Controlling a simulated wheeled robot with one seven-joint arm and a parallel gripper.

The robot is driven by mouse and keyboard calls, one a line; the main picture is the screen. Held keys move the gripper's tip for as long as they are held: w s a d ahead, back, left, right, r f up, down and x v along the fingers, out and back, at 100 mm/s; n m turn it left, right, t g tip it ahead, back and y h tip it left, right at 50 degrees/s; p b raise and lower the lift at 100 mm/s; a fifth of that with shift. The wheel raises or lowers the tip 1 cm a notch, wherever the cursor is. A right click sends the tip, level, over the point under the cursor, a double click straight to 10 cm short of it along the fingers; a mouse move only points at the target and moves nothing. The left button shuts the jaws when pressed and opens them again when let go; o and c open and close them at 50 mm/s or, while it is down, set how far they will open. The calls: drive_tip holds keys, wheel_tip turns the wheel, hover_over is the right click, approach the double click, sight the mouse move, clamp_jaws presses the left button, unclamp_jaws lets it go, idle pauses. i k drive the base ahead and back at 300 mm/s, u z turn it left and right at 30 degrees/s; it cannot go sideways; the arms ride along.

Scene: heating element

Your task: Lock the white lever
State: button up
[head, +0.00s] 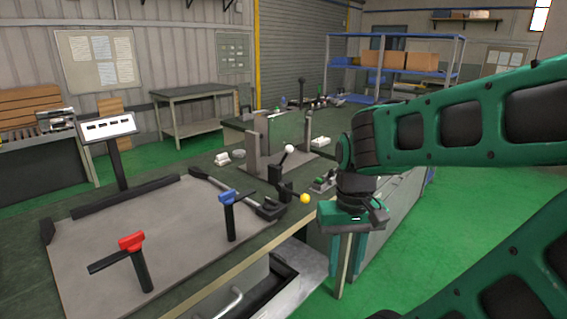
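The white lever (288,158) is a dark arm with a white ball knob at its top. It stands tilted up to the right on a dark base on the worktable, near the middle of the head view. My gripper (346,275) is to the right of the lever and lower in the picture, apart from it, with its green fingers pointing down.
A yellow-knobbed lever (305,198) sits just below the white one. A blue-handled post (229,214) and a red-handled post (136,258) stand on the grey plate (95,225). A grey upright bracket (257,140) rises behind the white lever. Green floor (480,195) is open at right.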

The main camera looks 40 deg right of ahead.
sight(289, 149)
drive_tip(key=u, duration=0.05)
drive_tip(key=k, duration=0.55)
drive_tip(key=z, duration=0.75)
drive_tip(key=i, duration=0.5)
drive_tip(key=u, duration=0.1)
drive_tip(key=k, duration=0.6)
drive_tip(key=z, duration=0.6)
drive_tip(key=i, duration=1.55)
drive_tip(key=u, duration=0.25)
